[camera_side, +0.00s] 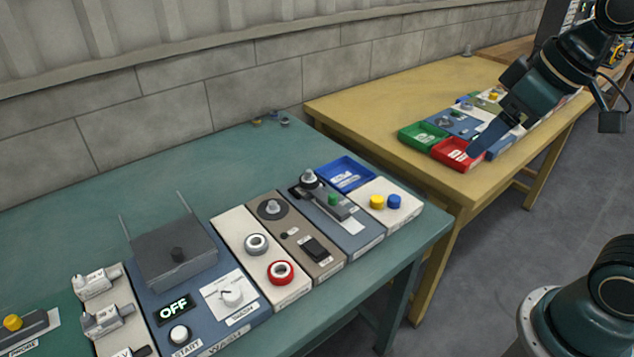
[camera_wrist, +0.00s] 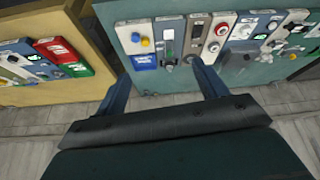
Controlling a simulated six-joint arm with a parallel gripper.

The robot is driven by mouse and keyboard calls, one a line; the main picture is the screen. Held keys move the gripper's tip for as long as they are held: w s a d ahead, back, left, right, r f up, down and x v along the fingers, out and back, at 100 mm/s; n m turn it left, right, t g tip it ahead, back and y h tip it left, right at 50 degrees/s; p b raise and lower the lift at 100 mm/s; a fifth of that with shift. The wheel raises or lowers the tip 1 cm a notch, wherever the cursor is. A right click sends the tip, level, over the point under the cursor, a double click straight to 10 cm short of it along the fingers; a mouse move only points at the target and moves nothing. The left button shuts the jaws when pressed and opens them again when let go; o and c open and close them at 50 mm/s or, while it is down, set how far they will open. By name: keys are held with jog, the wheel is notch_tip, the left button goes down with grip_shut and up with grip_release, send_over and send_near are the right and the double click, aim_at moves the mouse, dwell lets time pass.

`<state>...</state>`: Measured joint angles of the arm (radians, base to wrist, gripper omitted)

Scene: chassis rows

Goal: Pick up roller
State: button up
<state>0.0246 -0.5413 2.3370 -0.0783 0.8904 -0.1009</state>
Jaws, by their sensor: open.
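I cannot tell which part is the roller; nothing in view is clearly marked as one. Round parts on the teal table's row include a grey ring (camera_side: 256,243), a red ring (camera_side: 281,272) and a grey knob on a dark disc (camera_side: 272,207). My gripper (camera_side: 484,143) is at the upper right of the side view, over the yellow table's row and well away from those parts. In the wrist view my gripper (camera_wrist: 163,88) shows two blue fingers spread wide with nothing between them. The fingers hide part of the rows behind them.
The teal table (camera_side: 60,235) bears a row of panels, a grey box (camera_side: 170,260) with two upright rods and a blue tray (camera_side: 346,174). The yellow table (camera_side: 370,105) bears a green tray (camera_side: 424,136) and a red tray (camera_side: 456,155). A block wall stands behind.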

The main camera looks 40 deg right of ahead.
jog(key=w+n, duration=0.3)
jog(key=w, duration=0.7)
jog(key=n+g+y, duration=0.3)
jog(key=n, duration=0.4)
send_over(313, 173)
jog(key=s+d, duration=0.3)
jog(key=d, duration=0.1)
notch_tip(313, 173, down, 15)
jog(key=shift+w+d, duration=0.2)
jog(key=shift+f, duration=0.1)
jog(key=shift+x, duration=4.2)
jog(key=shift+w+a, duration=0.1)
jog(key=shift+a, duration=0.1)
jog(key=shift+x, duration=2.5)
